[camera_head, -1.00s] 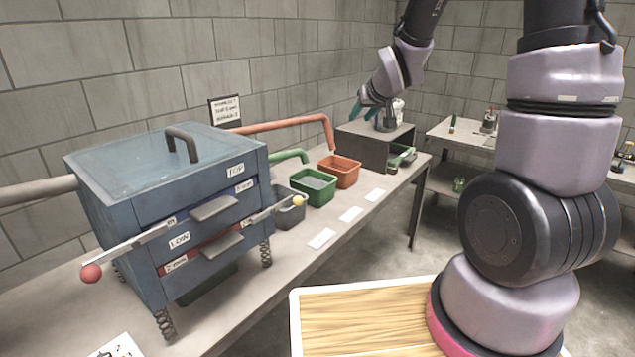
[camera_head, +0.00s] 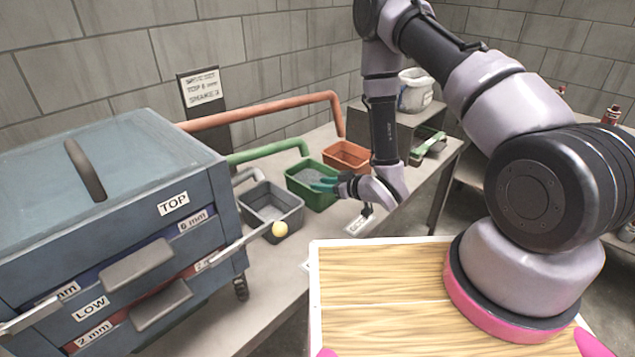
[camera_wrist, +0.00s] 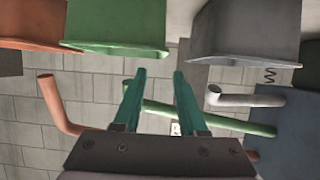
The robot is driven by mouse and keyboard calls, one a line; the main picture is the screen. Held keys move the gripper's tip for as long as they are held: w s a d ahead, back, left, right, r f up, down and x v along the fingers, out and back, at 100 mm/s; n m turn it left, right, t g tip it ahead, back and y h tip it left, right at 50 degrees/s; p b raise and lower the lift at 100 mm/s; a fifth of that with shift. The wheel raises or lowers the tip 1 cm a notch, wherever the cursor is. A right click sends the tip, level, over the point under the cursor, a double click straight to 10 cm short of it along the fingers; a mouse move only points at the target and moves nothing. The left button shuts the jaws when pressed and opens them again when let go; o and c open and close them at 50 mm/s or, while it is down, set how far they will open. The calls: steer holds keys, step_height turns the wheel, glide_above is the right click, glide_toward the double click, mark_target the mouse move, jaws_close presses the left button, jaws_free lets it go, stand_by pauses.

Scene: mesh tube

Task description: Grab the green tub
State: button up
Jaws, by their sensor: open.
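The green tub (camera_head: 316,192) stands on the grey bench between the grey tub and the orange tub, with grey material inside. It also shows in the wrist view (camera_wrist: 115,25) at the top, left of centre. My gripper (camera_head: 320,184) is at the tub's right side in the head view, its green fingers reaching over or in front of the tub. In the wrist view the two fingers (camera_wrist: 157,75) are apart with nothing between them. They point toward the gap between the green and grey tubs. I cannot tell whether a finger touches the tub.
A green pipe (camera_head: 268,151) ends above the green tub. A blue sieve cabinet (camera_head: 100,230) fills the left.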

mark_target(300, 183)
steer(key=x, duration=1)
steer(key=shift+w+a, duration=0.15)
steer(key=shift+a, duration=0.1)
jaws_close()
steer(key=shift+a, duration=0.1)
stand_by(1.0)
